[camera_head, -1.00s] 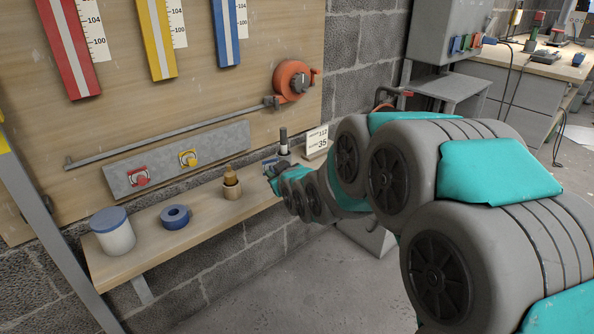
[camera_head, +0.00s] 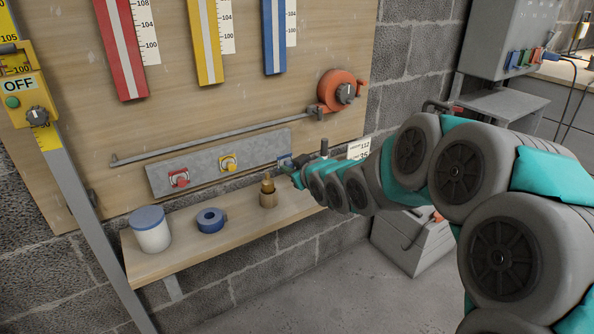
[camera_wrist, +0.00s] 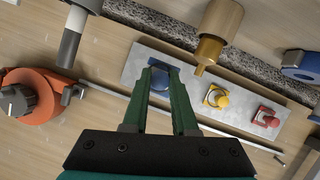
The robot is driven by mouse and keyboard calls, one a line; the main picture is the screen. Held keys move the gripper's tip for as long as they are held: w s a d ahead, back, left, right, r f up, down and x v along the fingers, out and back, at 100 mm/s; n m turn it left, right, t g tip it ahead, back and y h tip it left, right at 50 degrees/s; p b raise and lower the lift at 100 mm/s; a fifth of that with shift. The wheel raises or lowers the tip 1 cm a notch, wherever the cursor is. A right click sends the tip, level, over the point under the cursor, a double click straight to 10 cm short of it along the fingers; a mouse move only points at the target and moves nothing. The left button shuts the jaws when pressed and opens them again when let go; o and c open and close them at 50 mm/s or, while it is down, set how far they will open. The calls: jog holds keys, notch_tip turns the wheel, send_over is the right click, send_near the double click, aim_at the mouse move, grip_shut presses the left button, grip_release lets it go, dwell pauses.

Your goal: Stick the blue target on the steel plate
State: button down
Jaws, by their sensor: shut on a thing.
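The steel plate (camera_head: 203,170) is a long grey strip fixed on the wooden board above the shelf. A red target (camera_head: 179,179) and a yellow target (camera_head: 228,162) sit on it; they also show in the wrist view, red (camera_wrist: 266,117) and yellow (camera_wrist: 217,97). My gripper (camera_wrist: 163,72) is shut on the blue target (camera_wrist: 159,80), with a green finger on each side. It holds it in front of the bare end of the plate (camera_wrist: 141,62), beyond the yellow one. Whether the blue target touches the plate, I cannot tell. My arm partly hides this spot in the head view.
Below, the shelf (camera_head: 190,252) bears a white jar with blue lid (camera_head: 151,231), a blue ring (camera_head: 211,220) and a wooden pot with a brass-coloured piece (camera_head: 268,194). A grey rod (camera_head: 215,137) and an orange reel (camera_head: 340,90) are above the plate.

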jog(key=shift+w+a+p, duration=0.2)
jog(key=shift+w+a, duration=0.45)
jog(key=shift+w, duration=0.25)
jog(key=shift+w+a+p, duration=0.2)
jog(key=shift+w+a, duration=0.4)
jog(key=shift+w, duration=0.35)
jog(key=shift+w+a+p, duration=0.2)
jog(key=shift+w+a, duration=0.45)
jog(key=shift+w, duration=0.25)
jog(key=shift+w+a, duration=0.25)
jog(key=shift+w, duration=0.15)
dwell(0.8)
jog(key=shift+c, duration=0.7)
grip_release()
jog(key=s+d+b, duration=0.1)
jog(key=s+d, duration=0.4)
jog(key=s, duration=0.2)
jog(key=shift+s, duration=0.25)
dwell(1.2)
